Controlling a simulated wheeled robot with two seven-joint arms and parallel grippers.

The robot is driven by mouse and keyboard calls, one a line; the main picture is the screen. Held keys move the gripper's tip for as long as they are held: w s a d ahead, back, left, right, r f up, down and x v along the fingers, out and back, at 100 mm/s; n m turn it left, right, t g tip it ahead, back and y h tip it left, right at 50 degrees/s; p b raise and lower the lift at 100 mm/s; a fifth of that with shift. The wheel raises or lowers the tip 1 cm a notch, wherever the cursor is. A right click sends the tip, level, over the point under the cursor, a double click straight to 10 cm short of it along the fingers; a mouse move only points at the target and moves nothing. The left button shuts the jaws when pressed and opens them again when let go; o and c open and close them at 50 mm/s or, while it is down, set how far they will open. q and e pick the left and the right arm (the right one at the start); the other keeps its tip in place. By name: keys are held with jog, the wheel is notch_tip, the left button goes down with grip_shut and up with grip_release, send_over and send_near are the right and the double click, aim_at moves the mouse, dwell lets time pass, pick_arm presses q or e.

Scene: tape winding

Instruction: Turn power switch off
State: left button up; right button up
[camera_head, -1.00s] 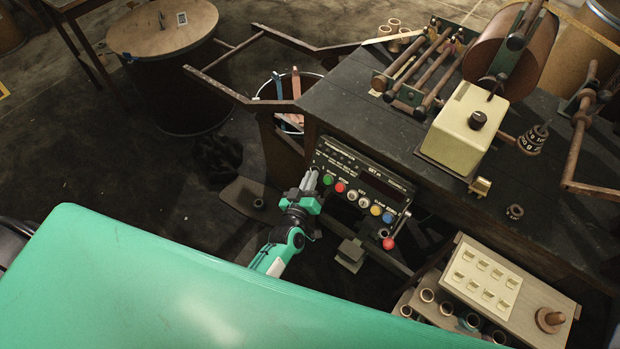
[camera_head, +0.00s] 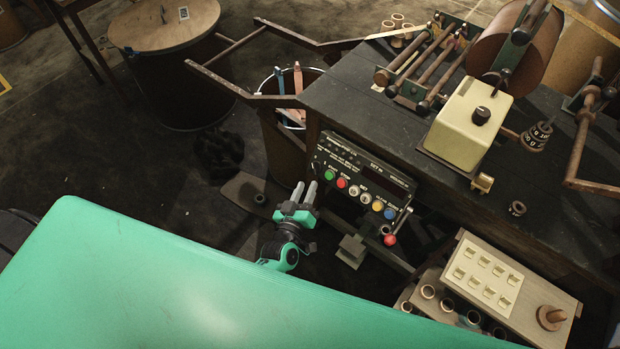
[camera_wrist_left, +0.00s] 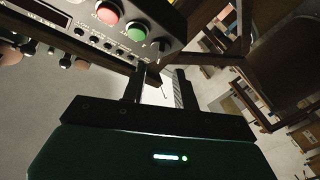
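The control panel (camera_head: 365,172) is a dark box on the front of the workbench, with a row of coloured buttons. Its green button (camera_head: 330,175) and red button (camera_head: 341,183) also show large in the left wrist view, as a green button (camera_wrist_left: 133,30) and a red button (camera_wrist_left: 108,12). A small dark toggle-like part (camera_wrist_left: 159,47) sits by the panel corner beside the green button; its position is unclear. My left gripper (camera_head: 304,190) is open and empty, just left of the panel and apart from it. Its fingers show with a gap between them. My right gripper is out of view.
A lever with a red ball (camera_head: 390,240) projects from the panel's lower right. A beige box with switches (camera_head: 490,278) stands at lower right. A bin (camera_head: 285,100) stands behind the panel. My green body covers the lower left. Open floor lies left of the gripper.

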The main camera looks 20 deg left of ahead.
pick_arm(q)
jog(key=s, duration=0.8)
jog(key=shift+s+b, duration=0.15)
jog(key=shift+b, duration=0.15)
